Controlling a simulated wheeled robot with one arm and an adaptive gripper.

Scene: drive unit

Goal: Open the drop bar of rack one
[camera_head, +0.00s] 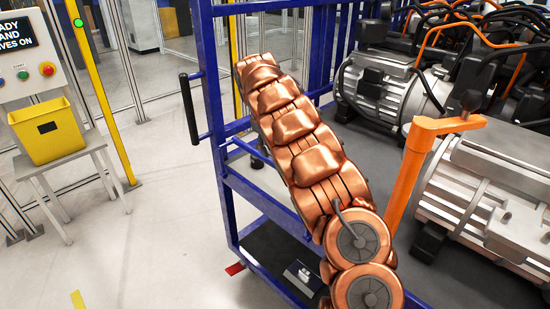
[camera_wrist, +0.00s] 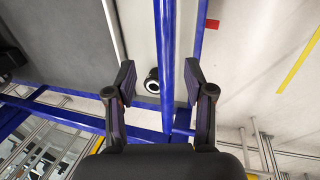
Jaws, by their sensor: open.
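The blue rack (camera_head: 226,190) stands at the centre of the head view with large grey motor units on its deck. In the wrist view my gripper (camera_wrist: 158,75) is open, and a long blue rail (camera_wrist: 165,50) runs between its two fingers, apart from both as far as I can see. I cannot tell whether this rail is the drop bar or how far below the fingers it lies. In the head view my copper arm crosses the rack front and hides part of it; my gripper is not clearly visible there. An orange angled bar (camera_head: 408,170) stands beside the motors.
Motor units (camera_head: 395,88) with black and orange cables fill the deck. A black side handle (camera_head: 189,110) juts from the rack's left. A small grey device (camera_head: 302,275) lies low in the rack. A yellow bin (camera_head: 42,130) stands on a stool at left. The floor between is clear.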

